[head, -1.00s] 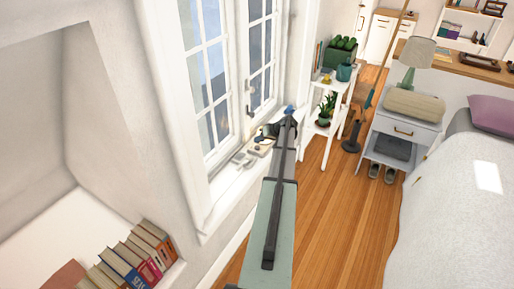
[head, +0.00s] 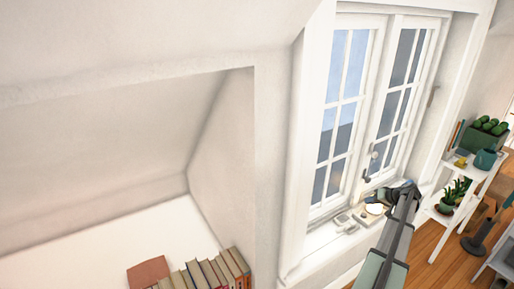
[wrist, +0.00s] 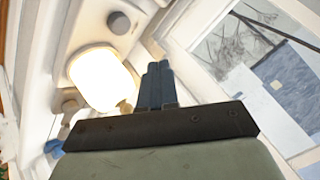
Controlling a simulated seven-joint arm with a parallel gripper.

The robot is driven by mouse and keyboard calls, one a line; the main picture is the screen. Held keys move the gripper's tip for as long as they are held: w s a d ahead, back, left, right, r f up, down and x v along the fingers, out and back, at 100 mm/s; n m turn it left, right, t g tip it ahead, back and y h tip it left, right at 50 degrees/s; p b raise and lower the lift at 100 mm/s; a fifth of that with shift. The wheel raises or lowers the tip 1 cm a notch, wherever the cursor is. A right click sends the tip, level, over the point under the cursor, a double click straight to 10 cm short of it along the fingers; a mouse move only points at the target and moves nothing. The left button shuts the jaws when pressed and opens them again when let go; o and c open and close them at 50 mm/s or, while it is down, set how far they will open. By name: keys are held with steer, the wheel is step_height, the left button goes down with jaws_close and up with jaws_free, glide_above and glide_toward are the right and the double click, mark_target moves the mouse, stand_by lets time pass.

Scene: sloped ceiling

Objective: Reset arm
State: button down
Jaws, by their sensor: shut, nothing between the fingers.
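My gripper (wrist: 158,85) is shut, its two dark fingers together with nothing between them in the wrist view. In the head view, my arm reaches up from the lower right, and its end is at the window sill (head: 318,240). A bright, rounded white item (wrist: 103,78) is just left of the fingers in the wrist view. I cannot tell whether the fingers touch anything.
The window (head: 375,110) rises behind the sill. Small pale items (head: 343,218) lie on the sill. A white plant shelf (head: 447,215) stands to the right. Books (head: 205,273) stand in the alcove at lower left. Wooden floor (head: 427,262) shows at lower right.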

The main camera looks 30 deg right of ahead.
steer(key=shift+s+a, duration=0.1)
steer(key=s+a+f+m+y, duration=0.1)
steer(key=s+a+f+m, duration=0.2)
steer(key=s+a+f, duration=0.45)
steer(key=s+a+f+m+y, duration=0.1)
steer(key=s+a+f+m, duration=0.2)
steer(key=a, duration=0.8)
steer(key=s+a+f+m+y, duration=0.1)
steer(key=s+a+m, duration=0.2)
steer(key=a, duration=0.7)
steer(key=s+a+f+m+y, duration=0.15)
steer(key=s+a, duration=0.25)
steer(key=a, duration=0.6)
steer(key=w+a+f+n+g+y, duration=0.1)
steer(key=w+a+f+n+g, duration=0.25)
steer(key=a, duration=0.75)
steer(key=w+a+f+n+g+y, duration=0.15)
steer(key=a+f+g, duration=0.4)
steer(key=a, duration=0.55)
steer(key=s+a+f+n+g+h, duration=0.3)
steer(key=s+a+f+n+h, duration=0.1)
steer(key=s+a+n, duration=0.1)
steer(key=s+a+f+n+g+h, duration=0.3)
steer(key=s+a+n+g, duration=0.1)
steer(key=a+n, duration=0.4)
steer(key=shift+s+a+f+h, duration=0.4)
steer(key=shift+s+a, duration=0.35)
steer(key=shift+a, duration=0.3)
